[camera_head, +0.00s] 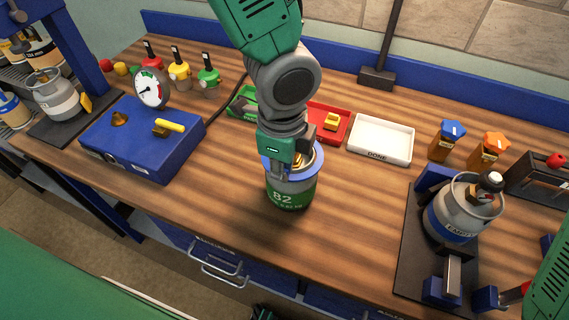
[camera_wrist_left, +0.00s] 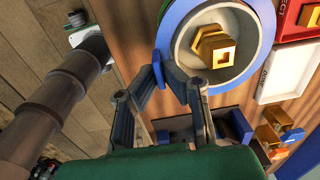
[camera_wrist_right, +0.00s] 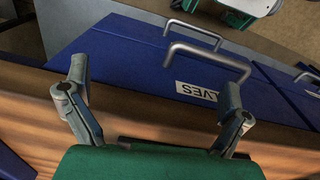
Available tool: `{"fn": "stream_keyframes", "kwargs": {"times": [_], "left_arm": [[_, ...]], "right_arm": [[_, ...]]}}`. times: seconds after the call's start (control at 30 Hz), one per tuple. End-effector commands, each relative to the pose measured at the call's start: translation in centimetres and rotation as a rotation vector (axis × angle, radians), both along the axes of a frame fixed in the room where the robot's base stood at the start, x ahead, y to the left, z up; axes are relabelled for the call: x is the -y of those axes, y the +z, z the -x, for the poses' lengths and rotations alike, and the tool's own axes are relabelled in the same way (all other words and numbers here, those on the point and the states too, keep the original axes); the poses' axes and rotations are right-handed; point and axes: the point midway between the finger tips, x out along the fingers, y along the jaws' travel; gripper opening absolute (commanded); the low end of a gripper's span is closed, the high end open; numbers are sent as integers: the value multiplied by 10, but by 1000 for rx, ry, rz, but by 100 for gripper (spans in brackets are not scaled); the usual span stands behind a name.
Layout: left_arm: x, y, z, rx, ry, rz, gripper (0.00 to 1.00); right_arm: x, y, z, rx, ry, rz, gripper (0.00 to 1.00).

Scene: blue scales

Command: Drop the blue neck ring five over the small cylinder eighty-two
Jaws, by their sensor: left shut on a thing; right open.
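The small cylinder eighty-two (camera_head: 291,198), with a green lower band marked 82, stands upright on the bench. Its brass valve (camera_wrist_left: 213,47) shows from above in the left wrist view. The blue neck ring (camera_head: 311,172) is at the cylinder's top and encircles the valve in the left wrist view (camera_wrist_left: 177,84). Whether it rests on the cylinder or hangs just above it I cannot tell. My left gripper (camera_head: 283,168) is shut on the ring's near edge; my arm hides part of the ring. My right gripper (camera_wrist_right: 154,80) is open and empty, near the bench front above blue drawers.
A blue scale (camera_head: 140,150) with a dial stands left. A green tray (camera_head: 240,104), a red tray (camera_head: 342,128) and a white tray (camera_head: 381,140) lie behind the cylinder. Another cylinder (camera_head: 458,213) sits on a black stand at right. Bare bench lies on both sides of cylinder eighty-two.

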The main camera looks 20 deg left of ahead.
Motion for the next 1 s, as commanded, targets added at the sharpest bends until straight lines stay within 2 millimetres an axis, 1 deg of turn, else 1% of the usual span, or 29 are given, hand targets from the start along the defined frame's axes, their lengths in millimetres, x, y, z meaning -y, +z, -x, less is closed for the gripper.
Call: {"fn": "stream_keyframes", "kwargs": {"times": [0.27,0.3,0.33,1.0], "left_arm": [[0,-1,0,0,0,0,0],[0,-1,0,0,0,0,20],[0,-1,0,0,0,0,30],[0,0,0,0,0,0,30]], "right_arm": [[0,-1,0,0,0,0,100],[0,-1,0,0,0,0,100],[0,-1,0,0,0,0,100],[0,1,0,0,0,0,100]]}}
